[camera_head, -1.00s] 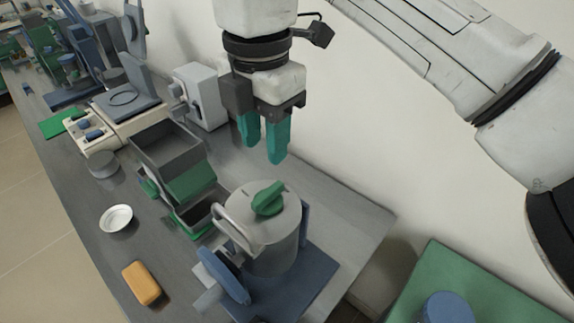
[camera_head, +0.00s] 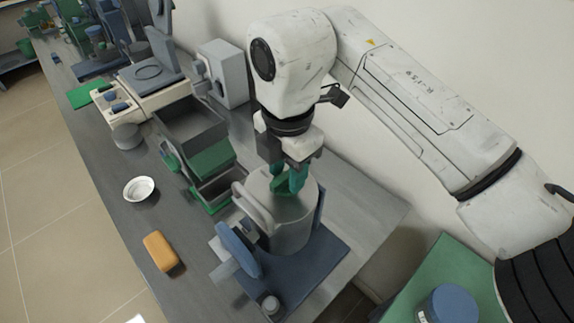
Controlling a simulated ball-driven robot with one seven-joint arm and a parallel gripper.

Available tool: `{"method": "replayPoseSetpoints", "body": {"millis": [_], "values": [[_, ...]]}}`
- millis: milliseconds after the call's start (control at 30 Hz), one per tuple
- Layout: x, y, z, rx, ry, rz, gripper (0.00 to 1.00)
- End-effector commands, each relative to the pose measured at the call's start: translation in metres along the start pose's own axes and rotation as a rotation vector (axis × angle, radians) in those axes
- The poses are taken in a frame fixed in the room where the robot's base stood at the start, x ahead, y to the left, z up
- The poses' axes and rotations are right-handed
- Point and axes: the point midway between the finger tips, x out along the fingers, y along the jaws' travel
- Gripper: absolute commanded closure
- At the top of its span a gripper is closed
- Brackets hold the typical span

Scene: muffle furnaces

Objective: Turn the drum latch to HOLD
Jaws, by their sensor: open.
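The grey drum (camera_head: 292,235) stands upright on a blue base plate (camera_head: 318,262) near the right end of the bench. The green latch knob on its lid (camera_head: 258,186) is mostly hidden behind my fingers, so I cannot tell which way it points. My gripper (camera_head: 287,182) is low over the lid, with its green fingers down at the knob, one on either side as far as I can see. It is open. Whether the fingers touch the knob is not clear. No HOLD mark is readable.
A curved grey handle (camera_head: 252,208) and a blue wheel (camera_head: 238,250) sit at the drum's left front. A grey-green bin stack (camera_head: 192,135), a white dish (camera_head: 140,189) and an orange block (camera_head: 161,251) lie left. The wall is close behind.

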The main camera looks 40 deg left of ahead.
Motion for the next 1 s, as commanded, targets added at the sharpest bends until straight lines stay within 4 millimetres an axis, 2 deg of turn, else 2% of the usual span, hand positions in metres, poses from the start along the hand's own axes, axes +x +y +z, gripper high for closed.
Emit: {"method": "replayPoseSetpoints", "body": {"millis": [167,600,1000], "values": [[-0.0001,-0.0001,0.0001,0.000,0.000,0.000,0.59],[-0.0004,-0.0002,0.0001,0.000,0.000,-0.001,1.00],[-0.0005,-0.0005,0.0006,-0.027,-0.001,-0.002,1.00]]}}
